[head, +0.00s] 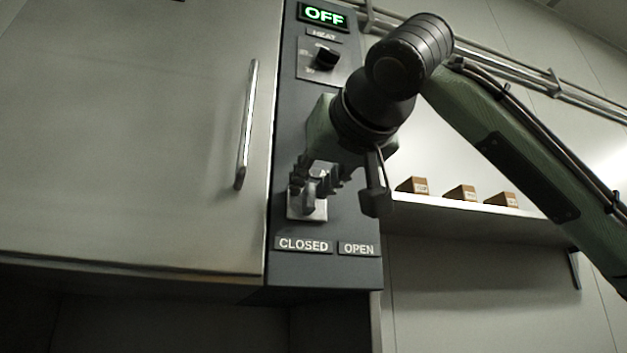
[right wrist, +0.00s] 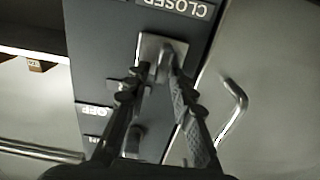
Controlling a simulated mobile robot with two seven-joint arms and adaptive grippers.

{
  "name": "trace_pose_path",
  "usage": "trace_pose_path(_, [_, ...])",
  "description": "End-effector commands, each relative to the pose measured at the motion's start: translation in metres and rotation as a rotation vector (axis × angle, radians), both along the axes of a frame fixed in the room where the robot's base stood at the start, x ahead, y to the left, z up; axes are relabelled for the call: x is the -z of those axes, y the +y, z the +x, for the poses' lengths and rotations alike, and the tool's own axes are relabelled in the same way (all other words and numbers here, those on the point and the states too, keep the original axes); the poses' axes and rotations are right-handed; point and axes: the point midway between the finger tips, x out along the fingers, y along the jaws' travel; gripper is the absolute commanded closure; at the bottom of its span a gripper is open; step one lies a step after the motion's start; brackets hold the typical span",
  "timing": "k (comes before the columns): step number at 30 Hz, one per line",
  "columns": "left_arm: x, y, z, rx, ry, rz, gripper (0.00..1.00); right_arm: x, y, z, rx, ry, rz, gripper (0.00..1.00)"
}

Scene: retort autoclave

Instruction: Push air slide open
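The air slide (head: 309,197) is a small grey handle on a light metal plate (head: 307,213), low on the dark control panel. It sits above the CLOSED label (head: 303,245), left of the OPEN label (head: 358,249). My right gripper (head: 318,183) is at the handle and partly covers it. In the right wrist view, upside down, my right fingertips (right wrist: 155,65) are over the plate (right wrist: 150,45), a narrow gap apart, with the handle at the gap. I cannot tell whether they grip it. My left gripper is not in view.
Above the slide are a HEAT knob (head: 326,57) and a lit green OFF sign (head: 324,15). The large door (head: 140,130) with a vertical bar handle (head: 246,125) is to the left. A shelf (head: 470,218) with small boxes (head: 460,193) is to the right.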

Motion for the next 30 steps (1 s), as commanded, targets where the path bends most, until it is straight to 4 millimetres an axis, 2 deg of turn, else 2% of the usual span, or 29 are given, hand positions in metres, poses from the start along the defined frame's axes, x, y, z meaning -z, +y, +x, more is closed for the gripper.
trace_pose_path(1, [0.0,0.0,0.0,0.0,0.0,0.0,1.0,0.0,0.0,0.0,0.0,0.0,0.0,0.86])
trace_pose_path(5, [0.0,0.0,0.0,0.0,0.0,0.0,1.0,0.0,0.0,0.0,0.0,0.0,0.0,1.0])
trace_pose_path(17, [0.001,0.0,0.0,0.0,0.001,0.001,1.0,0.0,-0.003,0.001,0.0,0.0,0.001,1.0])
trace_pose_path(19, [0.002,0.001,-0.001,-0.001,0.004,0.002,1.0,0.001,-0.012,0.004,0.001,0.001,0.003,1.0])
trace_pose_path(21, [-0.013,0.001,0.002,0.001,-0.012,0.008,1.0,0.002,-0.026,0.009,0.002,0.002,0.004,1.0])
trace_pose_path(25, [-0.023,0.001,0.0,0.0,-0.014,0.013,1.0,0.001,-0.052,0.017,0.003,0.002,0.005,1.0])
trace_pose_path(30, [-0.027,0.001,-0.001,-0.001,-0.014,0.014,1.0,-0.001,-0.067,0.021,0.002,-0.002,0.003,1.0])
